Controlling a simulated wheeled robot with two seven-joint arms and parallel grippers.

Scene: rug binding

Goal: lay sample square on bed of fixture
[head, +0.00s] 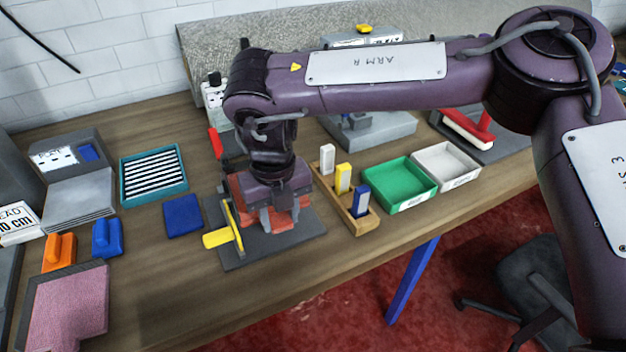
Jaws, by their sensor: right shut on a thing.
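My right gripper (275,218) points down over the fixture (307,228), a dark grey plate with a yellow lever (222,237) on its left side. The gripper is shut on a salmon-red piece, which I take to be the sample square (241,187). Red shows on both sides of the jaws, low over the plate. The gripper and wrist hide most of the piece and the bed, so I cannot tell whether the piece touches the bed. My left gripper is not in view.
A blue square (183,215) and a teal striped tray (153,175) lie left of the fixture. A wooden rack (355,222) with upright blocks stands close on the right, then green (400,184) and white (446,165) trays. A pink rug piece (65,308) lies front left.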

